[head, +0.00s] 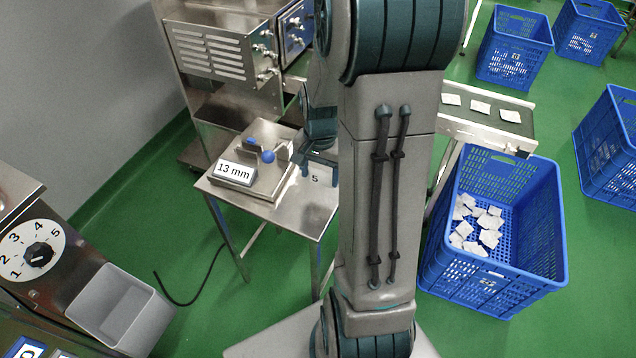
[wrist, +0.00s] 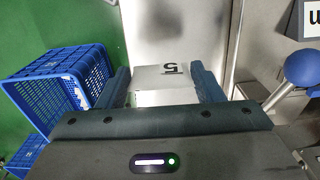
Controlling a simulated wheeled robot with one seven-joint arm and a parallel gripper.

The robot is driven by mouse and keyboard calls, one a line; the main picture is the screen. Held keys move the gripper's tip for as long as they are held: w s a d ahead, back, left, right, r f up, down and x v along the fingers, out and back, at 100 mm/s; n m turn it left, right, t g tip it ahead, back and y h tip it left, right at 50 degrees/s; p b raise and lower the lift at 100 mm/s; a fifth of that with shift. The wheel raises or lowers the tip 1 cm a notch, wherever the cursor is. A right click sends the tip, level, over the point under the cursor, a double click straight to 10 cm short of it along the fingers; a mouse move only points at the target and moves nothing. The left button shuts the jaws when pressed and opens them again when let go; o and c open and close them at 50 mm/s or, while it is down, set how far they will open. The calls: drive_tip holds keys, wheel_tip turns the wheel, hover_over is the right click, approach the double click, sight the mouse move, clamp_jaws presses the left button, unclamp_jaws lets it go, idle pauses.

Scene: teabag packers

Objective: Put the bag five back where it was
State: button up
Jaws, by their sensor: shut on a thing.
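Bag five, a small pale grey packet marked 5, sits between the fingers of my gripper (head: 319,172) in the head view. In the wrist view bag five (wrist: 160,79) lies between the two dark fingers of my gripper (wrist: 160,72), its 5 upside down. My gripper is shut on it, over the right part of the small steel table (head: 300,216). I cannot tell whether the bag touches the tabletop. My arm hides part of the table's right side.
A blue crate (head: 505,284) holding several white teabags stands right of my arm. A conveyor (head: 497,130) carries several teabags. A numbered dial (head: 38,255) is at lower left.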

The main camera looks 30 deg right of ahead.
sight(319, 184)
drive_tip(key=shift+w+a+f, duration=0.15)
drive_tip(key=shift+f, duration=2)
drive_tip(key=shift+f+b, duration=0.2)
drive_tip(key=shift+b, duration=0.2)
drive_tip(key=o, duration=1)
